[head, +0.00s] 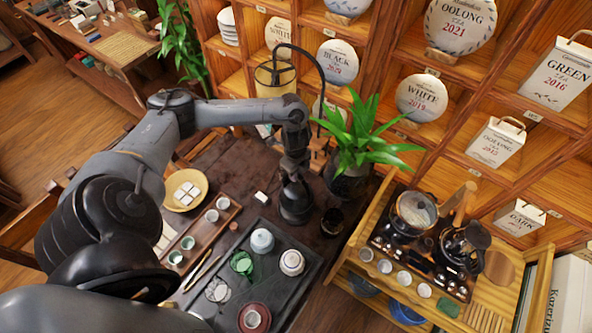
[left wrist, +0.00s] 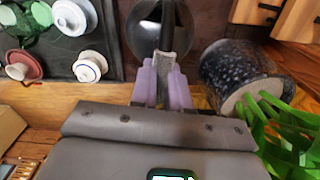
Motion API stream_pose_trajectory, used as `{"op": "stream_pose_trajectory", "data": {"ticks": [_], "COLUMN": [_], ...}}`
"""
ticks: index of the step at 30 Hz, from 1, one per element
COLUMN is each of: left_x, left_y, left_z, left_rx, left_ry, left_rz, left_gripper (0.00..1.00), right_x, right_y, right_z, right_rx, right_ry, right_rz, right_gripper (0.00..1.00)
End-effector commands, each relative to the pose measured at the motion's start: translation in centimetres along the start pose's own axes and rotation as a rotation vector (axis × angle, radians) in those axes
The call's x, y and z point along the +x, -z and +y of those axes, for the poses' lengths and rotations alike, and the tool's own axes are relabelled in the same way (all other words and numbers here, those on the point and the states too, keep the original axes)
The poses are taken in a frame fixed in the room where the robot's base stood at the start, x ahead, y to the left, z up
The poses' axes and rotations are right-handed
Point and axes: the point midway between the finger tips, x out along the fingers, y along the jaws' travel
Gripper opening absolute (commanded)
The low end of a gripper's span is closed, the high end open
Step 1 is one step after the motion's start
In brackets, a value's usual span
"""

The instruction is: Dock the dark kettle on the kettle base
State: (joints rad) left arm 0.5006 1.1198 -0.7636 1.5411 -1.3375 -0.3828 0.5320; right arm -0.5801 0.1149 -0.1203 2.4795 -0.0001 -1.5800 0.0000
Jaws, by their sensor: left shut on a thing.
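My left gripper (head: 294,160) is shut on the upright handle of a dark, rounded kettle (head: 296,206), over the tea table at the right side of the black tray. In the left wrist view the pale purple fingers of the gripper (left wrist: 164,82) close around the handle, and the glossy kettle body (left wrist: 182,28) shows beyond them. I cannot tell whether the kettle's bottom touches the table. I cannot make out the kettle base for certain; a small dark round object (head: 332,222) stands just right of the kettle. My right gripper is not in view.
The black tray (head: 310,288) with several cups lies left of and below the kettle. A potted plant (head: 350,182) stands close on the right. Farther right, a wooden side stand (head: 352,262) carries a glass pot (head: 413,212) and dark vessels. Shelves rise behind.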

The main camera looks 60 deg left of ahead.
Motion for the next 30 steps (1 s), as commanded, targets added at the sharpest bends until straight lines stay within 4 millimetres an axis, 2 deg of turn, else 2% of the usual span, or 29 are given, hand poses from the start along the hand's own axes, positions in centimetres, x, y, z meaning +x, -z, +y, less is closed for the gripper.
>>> {"op": "stream_pose_trajectory", "data": {"ticks": [11,24,30], "left_x": [1.8,5.1,5.8], "left_y": [0.0,-0.1,-0.1], "left_z": [-0.1,-0.1,-0.1], "left_rx": [-0.001,-0.001,-0.001], "left_ry": [0.003,0.004,0.004], "left_rz": [0.001,0.0,0.0], "left_gripper": [0.0,0.0,0.0], "right_x": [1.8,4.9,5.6], "right_y": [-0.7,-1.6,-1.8], "right_z": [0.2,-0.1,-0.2], "right_rx": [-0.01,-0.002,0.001], "right_ry": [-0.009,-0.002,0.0], "right_rz": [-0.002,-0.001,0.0], "right_gripper": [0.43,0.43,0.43]}}
